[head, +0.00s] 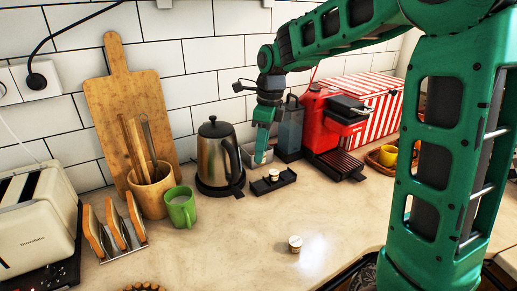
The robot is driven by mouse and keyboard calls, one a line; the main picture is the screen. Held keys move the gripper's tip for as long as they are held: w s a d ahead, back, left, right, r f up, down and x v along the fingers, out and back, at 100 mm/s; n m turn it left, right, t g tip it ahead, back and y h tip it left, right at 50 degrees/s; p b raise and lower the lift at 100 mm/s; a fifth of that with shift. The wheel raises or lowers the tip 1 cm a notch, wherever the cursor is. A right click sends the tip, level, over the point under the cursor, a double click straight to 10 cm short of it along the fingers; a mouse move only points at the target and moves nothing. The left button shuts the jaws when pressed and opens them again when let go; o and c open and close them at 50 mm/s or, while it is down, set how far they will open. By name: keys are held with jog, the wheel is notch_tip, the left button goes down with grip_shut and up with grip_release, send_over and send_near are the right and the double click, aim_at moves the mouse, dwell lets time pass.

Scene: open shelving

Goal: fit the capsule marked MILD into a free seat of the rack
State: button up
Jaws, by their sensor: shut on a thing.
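Another pale-topped capsule (295,244) stands alone on the counter, nearer to me. No MILD marking can be read on either.
A steel kettle (214,152) stands left of the rack and a red coffee machine (318,118) right of it. A green mug (181,208), utensil pot (149,197), toast rack (122,246) and toaster (35,222) stand left. The middle of the counter is mostly clear.

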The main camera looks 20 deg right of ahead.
jog(key=shift+f, duration=2.75)
jog(key=shift+s+f, duration=0.1)
jog(key=shift+f, duration=1.4)
jog(key=o, duration=1.1)
jog(key=shift+r, duration=0.1)
jog(key=r, duration=0.7)
jog(key=d+r, duration=0.1)
jog(key=r, duration=0.2)
jog(key=shift+s+r, duration=0.25)
